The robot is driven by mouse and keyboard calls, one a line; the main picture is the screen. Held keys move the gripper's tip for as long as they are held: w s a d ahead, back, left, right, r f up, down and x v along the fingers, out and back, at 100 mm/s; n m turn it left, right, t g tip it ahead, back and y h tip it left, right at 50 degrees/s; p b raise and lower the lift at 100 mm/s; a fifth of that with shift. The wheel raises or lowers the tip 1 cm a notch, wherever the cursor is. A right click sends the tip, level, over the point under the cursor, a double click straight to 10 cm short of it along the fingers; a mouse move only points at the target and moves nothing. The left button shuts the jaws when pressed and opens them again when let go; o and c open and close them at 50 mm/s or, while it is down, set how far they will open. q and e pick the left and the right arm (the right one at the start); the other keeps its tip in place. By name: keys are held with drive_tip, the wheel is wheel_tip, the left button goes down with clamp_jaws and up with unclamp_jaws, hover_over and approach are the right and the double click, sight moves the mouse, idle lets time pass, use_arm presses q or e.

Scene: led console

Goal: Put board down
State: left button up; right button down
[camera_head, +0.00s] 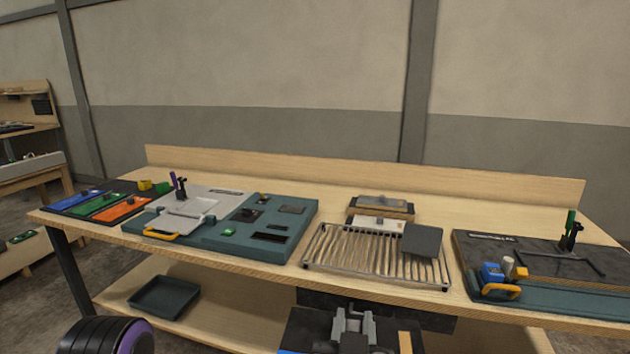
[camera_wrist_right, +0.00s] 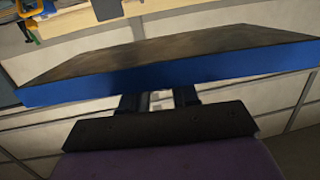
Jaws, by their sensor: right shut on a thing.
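The board (camera_wrist_right: 175,52) is a flat, dark slab with a blue edge. It fills the upper part of the right wrist view. My right gripper (camera_wrist_right: 158,102) is shut on its near edge. In the head view the right gripper (camera_head: 354,322) is at the bottom centre, in front of the workbench. The board's dark surface (camera_head: 308,330) shows beside it, below the tabletop's front edge, apart from the bench top. Much of the board is cut off or hidden by the gripper there. My left gripper is not in view.
The workbench (camera_head: 340,195) carries a wire rack (camera_head: 375,255) with a dark grey plate (camera_head: 422,241), a teal console fixture (camera_head: 265,225), coloured trays (camera_head: 100,205) and a right-hand fixture (camera_head: 540,260). A dark bin (camera_head: 163,297) sits on the lower shelf. Bare wood lies between fixture and rack.

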drive_tip(key=w, duration=0.1)
drive_tip(key=w+y, duration=0.1)
drive_tip(key=w+r+n, duration=0.1)
drive_tip(key=shift+w+d, duration=0.1)
drive_tip(key=shift+w, duration=0.3)
drive_tip(key=w+d+f+n+y, duration=0.2)
drive_tip(key=w+d+f+y, duration=0.1)
drive_tip(key=w+d+f, duration=0.45)
drive_tip(key=s+d+f, duration=0.2)
drive_tip(key=d+f, duration=0.1)
drive_tip(key=f, duration=0.3)
drive_tip(key=s+d+f+m+h, duration=0.1)
drive_tip(key=s+d+f, duration=0.1)
drive_tip(key=f, duration=0.4)
drive_tip(key=shift+s+d, duration=0.35)
drive_tip(key=shift+d, duration=0.4)
drive_tip(key=shift+f, duration=0.1)
